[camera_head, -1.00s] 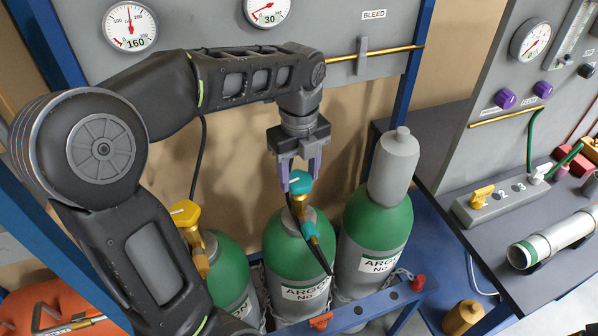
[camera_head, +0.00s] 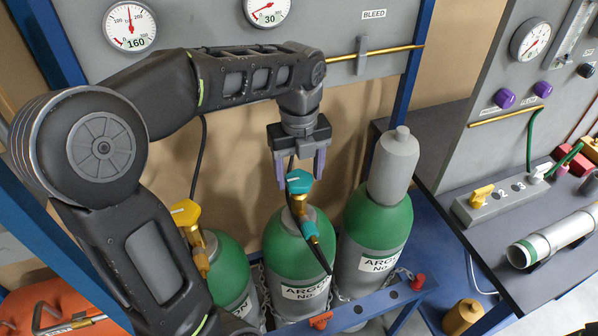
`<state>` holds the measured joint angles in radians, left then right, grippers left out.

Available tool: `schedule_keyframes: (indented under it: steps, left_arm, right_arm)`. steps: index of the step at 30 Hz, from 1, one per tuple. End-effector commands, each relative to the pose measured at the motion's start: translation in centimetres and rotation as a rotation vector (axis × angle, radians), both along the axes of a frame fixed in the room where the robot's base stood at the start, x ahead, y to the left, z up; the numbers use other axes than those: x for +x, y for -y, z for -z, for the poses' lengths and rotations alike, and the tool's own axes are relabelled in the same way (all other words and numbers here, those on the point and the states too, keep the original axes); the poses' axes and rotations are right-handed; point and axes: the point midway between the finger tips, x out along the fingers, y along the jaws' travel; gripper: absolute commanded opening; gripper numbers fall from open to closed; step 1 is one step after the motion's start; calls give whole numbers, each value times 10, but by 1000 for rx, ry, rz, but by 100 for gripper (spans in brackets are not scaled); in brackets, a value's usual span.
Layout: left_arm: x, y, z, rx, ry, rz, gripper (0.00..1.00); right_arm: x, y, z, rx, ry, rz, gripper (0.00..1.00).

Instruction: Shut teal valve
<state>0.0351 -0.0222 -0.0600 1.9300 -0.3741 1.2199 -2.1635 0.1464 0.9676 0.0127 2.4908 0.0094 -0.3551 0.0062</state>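The teal valve (camera_head: 299,182) is a knob with a pale mark on top, mounted on the brass neck of the middle green argon cylinder (camera_head: 285,248). My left gripper (camera_head: 301,174) points down over it. Its two purple-grey fingers are spread on either side of the knob's upper part, with visible gaps between finger and knob. Whether the fingertips reach below the knob's top is hard to tell. My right gripper is not in view.
A yellow valve (camera_head: 186,213) sits on the left cylinder (camera_head: 229,265). A grey-capped cylinder (camera_head: 377,235) stands close on the right. A black hose runs down from the teal valve's fitting.

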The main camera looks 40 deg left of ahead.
Motion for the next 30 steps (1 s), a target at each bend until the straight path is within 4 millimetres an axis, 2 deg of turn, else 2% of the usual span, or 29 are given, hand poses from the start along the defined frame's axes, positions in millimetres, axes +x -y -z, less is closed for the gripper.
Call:
schedule_keyframes:
  steps: [3, 14, 17, 24, 26, 30]
  left_arm:
    - [0, 0, 0, 0, -1, -1, 74]
    - [0, 0, -4, 0, -1, -3, 74]
    - [0, 0, -15, -1, 1, -2, 74]
    - [0, 0, -54, -2, 2, -2, 74]
    - [0, 0, -69, -2, -1, -2, 74]
    - [0, 0, -78, -1, -2, -2, 74]
  right_arm:
    - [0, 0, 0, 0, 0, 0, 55]
    - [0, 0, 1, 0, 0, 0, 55]
    - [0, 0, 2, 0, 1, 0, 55]
    - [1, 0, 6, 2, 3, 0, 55]
    - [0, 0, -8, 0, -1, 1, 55]
    - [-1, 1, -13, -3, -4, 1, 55]
